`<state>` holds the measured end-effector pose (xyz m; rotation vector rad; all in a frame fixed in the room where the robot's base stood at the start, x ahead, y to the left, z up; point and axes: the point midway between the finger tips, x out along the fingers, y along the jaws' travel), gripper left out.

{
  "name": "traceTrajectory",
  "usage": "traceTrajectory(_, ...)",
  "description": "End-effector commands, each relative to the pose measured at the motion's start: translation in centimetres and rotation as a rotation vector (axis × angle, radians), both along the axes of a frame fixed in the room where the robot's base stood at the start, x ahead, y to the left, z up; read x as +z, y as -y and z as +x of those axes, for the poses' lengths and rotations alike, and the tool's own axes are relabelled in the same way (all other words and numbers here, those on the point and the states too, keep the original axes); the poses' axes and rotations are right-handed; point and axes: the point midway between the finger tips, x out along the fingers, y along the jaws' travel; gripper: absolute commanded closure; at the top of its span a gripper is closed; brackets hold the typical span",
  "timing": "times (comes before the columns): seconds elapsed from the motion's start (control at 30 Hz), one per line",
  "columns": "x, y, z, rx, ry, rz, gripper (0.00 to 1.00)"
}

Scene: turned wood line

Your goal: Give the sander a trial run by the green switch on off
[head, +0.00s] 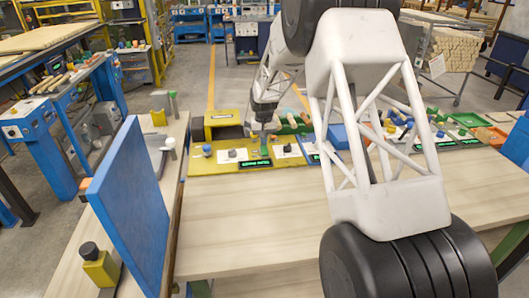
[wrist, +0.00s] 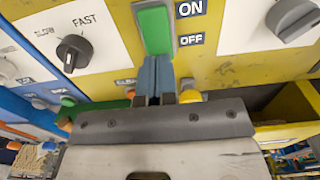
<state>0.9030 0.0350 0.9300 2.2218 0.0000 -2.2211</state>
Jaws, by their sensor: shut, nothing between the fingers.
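The green switch (wrist: 154,30) is a rocker on a yellow panel in the wrist view, with ON beside its upper part and OFF beside its lower part. My gripper (wrist: 155,62) is shut and empty, its blue-grey fingertips at the lower, OFF end of the switch. I cannot tell whether they touch it. In the head view my gripper (head: 263,124) points down over the yellow control panel (head: 205,168), just above the small green switch (head: 264,150). The fingertips cover the switch's lower edge in the wrist view.
A black FAST dial (wrist: 72,50) is left of the switch and a grey knob (wrist: 293,17) right of it. A yellow box (head: 222,119) stands behind the panel. A tall blue board (head: 130,205) stands at left. The visible front tabletop (head: 245,225) is clear.

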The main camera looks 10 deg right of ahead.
Motion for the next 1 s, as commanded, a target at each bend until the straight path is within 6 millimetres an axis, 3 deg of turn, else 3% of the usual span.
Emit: traceTrajectory(1.0, -1.1, 0.0, 0.0, 0.000, -0.001, 0.000, 1.00)
